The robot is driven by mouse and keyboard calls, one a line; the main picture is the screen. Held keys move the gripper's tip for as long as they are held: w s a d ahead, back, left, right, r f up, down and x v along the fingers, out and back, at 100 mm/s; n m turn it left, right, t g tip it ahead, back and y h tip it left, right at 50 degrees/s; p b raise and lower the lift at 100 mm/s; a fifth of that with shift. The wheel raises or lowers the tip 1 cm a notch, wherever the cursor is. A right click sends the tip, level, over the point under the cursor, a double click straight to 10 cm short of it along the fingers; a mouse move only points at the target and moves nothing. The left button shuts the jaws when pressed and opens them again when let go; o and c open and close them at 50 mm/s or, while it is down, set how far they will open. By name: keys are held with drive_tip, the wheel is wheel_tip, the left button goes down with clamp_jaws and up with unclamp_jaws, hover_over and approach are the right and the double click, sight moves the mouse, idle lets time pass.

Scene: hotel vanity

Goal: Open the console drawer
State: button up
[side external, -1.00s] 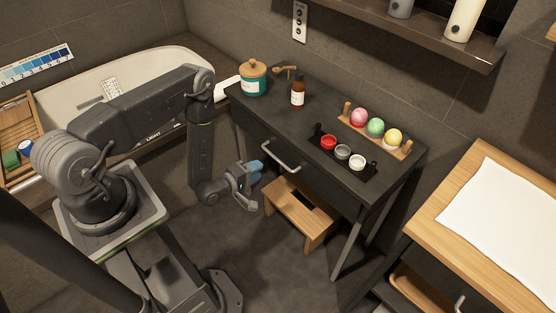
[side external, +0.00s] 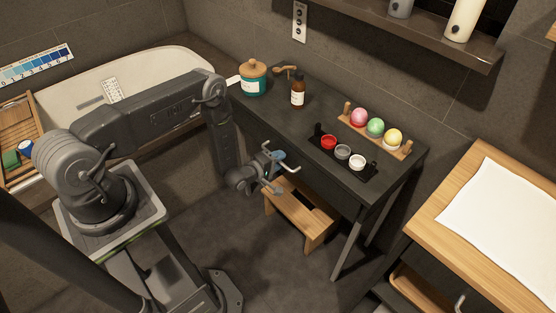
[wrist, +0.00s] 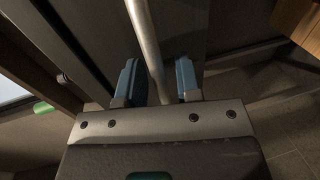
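The dark console (side external: 325,105) has a drawer front (side external: 251,127) that sits flush with its front side, so the drawer looks closed. A metal bar handle (side external: 293,170) is on that front, partly hidden by my gripper. My gripper (side external: 274,162) is at the handle. In the wrist view, the handle (wrist: 144,32) runs between the two blue fingers of my gripper (wrist: 157,82). The fingers stand apart, with a gap seen beside the bar, so the gripper is open around it and not clamped.
A teal jar (side external: 253,80), a brown bottle (side external: 298,91), a tray of small pots (side external: 343,153) and a rack of coloured balls (side external: 375,127) stand on the console. A wooden stool (side external: 300,215) is below the drawer. Floor in front is clear.

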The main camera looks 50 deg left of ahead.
clamp_jaws()
idle(0.3)
drive_tip(key=f+v, duration=0.2)
drive_tip(key=v, duration=0.7)
drive_tip(key=s+f+v, duration=0.1)
drive_tip(key=f+v, duration=0.1)
drive_tip(key=v, duration=0.8)
drive_tip(key=shift+s, duration=0.2)
drive_tip(key=shift+o, duration=0.7)
unclamp_jaws()
